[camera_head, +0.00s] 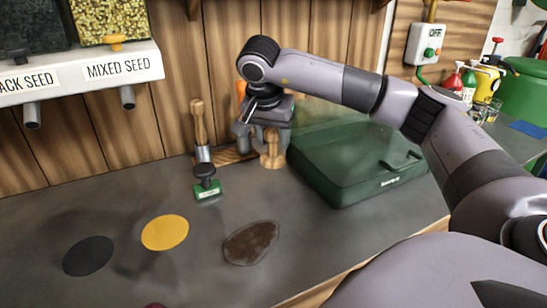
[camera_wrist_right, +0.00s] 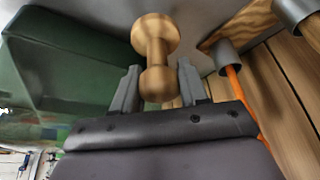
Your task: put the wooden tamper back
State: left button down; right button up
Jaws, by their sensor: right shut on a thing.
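The wooden tamper (camera_head: 272,152) is a pale turned piece with a narrow waist and wide ends. It is upright at the right end of a wooden rack (camera_head: 236,157). My right gripper (camera_head: 268,130) points down and is shut on it. In the right wrist view, the tamper (camera_wrist_right: 155,50) is between the two grey fingers (camera_wrist_right: 158,88), with its wide end beyond the fingertips. I cannot tell whether its base touches the counter or rack. The rack (camera_wrist_right: 238,22) also shows there beside the tamper. My left gripper is not in view.
A wooden-handled tool (camera_head: 198,122) stands at the rack's left. A green stamp (camera_head: 207,186) with a black knob is in front. A dark green case (camera_head: 350,182) is close on the right. An orange handle (camera_wrist_right: 240,95) is beside the gripper. The front counter is mostly open around flat discs.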

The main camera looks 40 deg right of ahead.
aim_at(273, 153)
jog(key=shift+f, duration=2.4)
jog(key=shift+f, duration=0.1)
jog(key=o, duration=0.9)
jog(key=shift+r, duration=0.2)
jog(key=p+v, duration=0.1)
jog(key=v, duration=1)
jog(key=shift+a+r, duration=0.15)
jog(key=shift+r, duration=0.2)
jog(key=shift+s+a, duration=0.1)
